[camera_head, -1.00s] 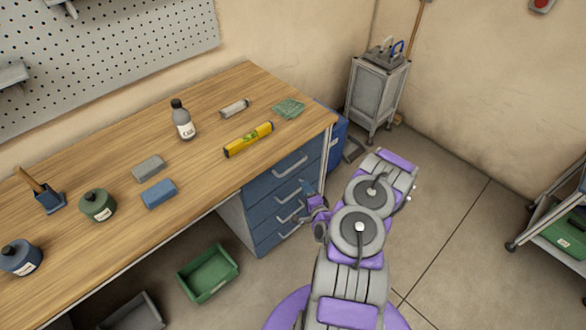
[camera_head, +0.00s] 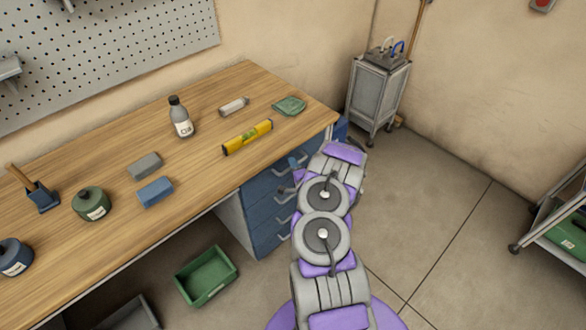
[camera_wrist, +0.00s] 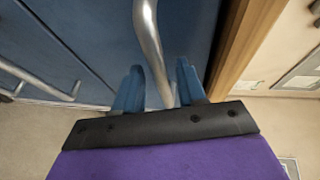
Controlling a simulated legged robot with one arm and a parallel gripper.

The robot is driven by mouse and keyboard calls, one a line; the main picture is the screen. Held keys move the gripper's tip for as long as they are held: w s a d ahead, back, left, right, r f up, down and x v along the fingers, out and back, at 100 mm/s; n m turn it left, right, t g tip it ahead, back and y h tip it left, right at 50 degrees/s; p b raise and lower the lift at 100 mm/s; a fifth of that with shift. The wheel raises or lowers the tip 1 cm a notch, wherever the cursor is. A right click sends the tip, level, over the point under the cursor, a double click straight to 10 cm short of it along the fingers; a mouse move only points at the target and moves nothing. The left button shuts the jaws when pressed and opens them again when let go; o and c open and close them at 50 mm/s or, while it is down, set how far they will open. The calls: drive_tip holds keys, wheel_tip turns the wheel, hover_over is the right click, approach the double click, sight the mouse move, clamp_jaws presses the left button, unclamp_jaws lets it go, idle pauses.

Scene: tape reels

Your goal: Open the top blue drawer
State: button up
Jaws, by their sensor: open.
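The top blue drawer (camera_head: 260,187) is at the right end of the wooden workbench (camera_head: 110,190), just under its top, and looks shut. My arm hides part of its front in the head view. In the wrist view its curved metal handle (camera_wrist: 149,40) runs down between the two blue fingers of my gripper (camera_wrist: 160,85). The fingers are open, one on each side of the handle. I cannot tell whether either finger touches it. My gripper is mostly hidden behind my arm in the head view.
Lower blue drawers (camera_head: 268,225) with metal handles sit below; one such handle (camera_wrist: 40,85) shows in the wrist view. A yellow level (camera_head: 247,137), a bottle (camera_head: 181,118) and a green cloth (camera_head: 289,105) are on the bench. A green bin (camera_head: 206,275) stands on the floor.

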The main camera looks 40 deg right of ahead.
drive_tip(key=shift+w+d, duration=0.1)
drive_tip(key=shift+w, duration=0.15)
drive_tip(key=shift+c, duration=0.4)
clamp_jaws()
drive_tip(key=shift+s+f, duration=0.1)
